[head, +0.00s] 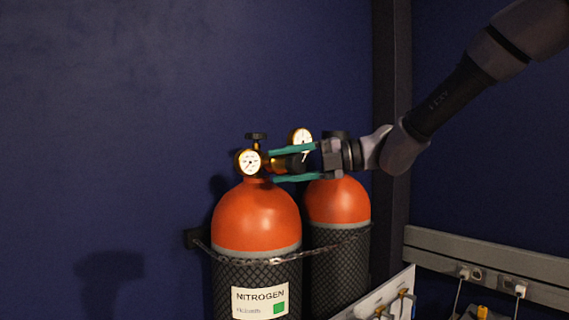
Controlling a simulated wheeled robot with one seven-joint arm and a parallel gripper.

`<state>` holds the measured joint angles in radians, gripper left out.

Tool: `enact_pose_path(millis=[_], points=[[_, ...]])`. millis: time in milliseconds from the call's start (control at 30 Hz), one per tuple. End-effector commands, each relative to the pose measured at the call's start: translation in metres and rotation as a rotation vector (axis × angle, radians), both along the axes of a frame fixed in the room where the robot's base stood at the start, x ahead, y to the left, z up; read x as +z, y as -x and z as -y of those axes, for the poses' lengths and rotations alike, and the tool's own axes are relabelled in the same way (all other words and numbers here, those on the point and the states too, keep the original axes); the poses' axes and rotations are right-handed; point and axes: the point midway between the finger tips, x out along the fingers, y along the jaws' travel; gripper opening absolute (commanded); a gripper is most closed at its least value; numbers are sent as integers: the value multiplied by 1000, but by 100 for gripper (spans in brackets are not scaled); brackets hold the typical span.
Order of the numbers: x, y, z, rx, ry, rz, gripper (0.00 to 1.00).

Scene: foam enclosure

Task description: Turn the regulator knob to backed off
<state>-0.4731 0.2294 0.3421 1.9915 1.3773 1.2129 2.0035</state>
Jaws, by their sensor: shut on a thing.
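The brass regulator (277,164) sits on top of the front orange nitrogen cylinder (255,215), with a round white gauge (249,162) at its left and a black valve handwheel (256,136) above. The dark regulator knob (297,162) points right from the regulator. My gripper (284,165) reaches in from the right, level, with one green finger above the knob and one below, shut on it. The fingers partly hide the knob, and I see no setting mark on it.
A second orange cylinder (338,202) with its own gauge (300,138) stands behind to the right, close to my gripper. A chain (275,261) runs across both cylinders. A white panel (385,297) with brass fittings and a grey wall rail (490,265) are lower right.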

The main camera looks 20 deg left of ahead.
Motion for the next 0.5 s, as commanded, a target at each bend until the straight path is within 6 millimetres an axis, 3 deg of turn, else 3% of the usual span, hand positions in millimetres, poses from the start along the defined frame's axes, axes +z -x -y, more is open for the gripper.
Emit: enact_pose_path(millis=[500], points=[[-7, -4, 2, -2, 200, 386, 4]])
